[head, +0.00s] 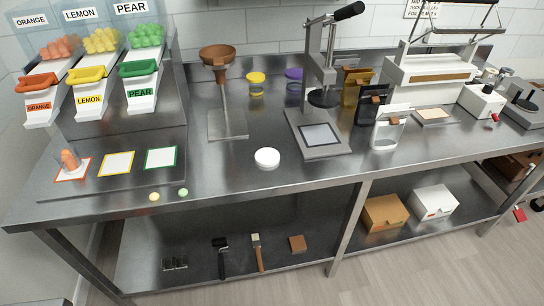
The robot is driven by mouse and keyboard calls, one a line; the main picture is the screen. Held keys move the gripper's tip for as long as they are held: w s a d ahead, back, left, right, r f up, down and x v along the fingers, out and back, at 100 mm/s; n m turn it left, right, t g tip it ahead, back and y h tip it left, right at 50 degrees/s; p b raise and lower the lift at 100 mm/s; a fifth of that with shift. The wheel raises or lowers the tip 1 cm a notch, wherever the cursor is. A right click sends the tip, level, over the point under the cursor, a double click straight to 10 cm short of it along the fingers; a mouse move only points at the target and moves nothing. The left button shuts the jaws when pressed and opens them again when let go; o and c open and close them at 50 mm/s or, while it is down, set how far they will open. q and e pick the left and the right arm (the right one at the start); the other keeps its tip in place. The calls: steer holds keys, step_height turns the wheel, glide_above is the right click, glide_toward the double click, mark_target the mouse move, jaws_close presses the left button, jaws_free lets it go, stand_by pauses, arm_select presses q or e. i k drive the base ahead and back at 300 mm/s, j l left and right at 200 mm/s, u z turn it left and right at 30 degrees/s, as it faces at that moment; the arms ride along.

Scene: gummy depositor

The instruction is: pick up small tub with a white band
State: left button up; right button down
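No tub with a clearly visible white band stands out in the head view. Two small clear tubs stand at the back of the counter, one with a yellow lid (255,78) and one with a purple lid (294,74); any band on them is too small to tell. A white round, low object (267,158) lies near the front middle of the counter; I cannot tell whether it is a lid or a tub. Neither of my grippers is in view.
A steel counter (235,172) carries a funnel stand (218,58), a lever press (318,135), several pouches including a white one (389,129), and a white machine (430,75). Candy bins and bordered mats (117,164) are at left. Boxes (384,213) and tools sit below.

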mark_target(69, 159)
steer(key=u, duration=1.35)
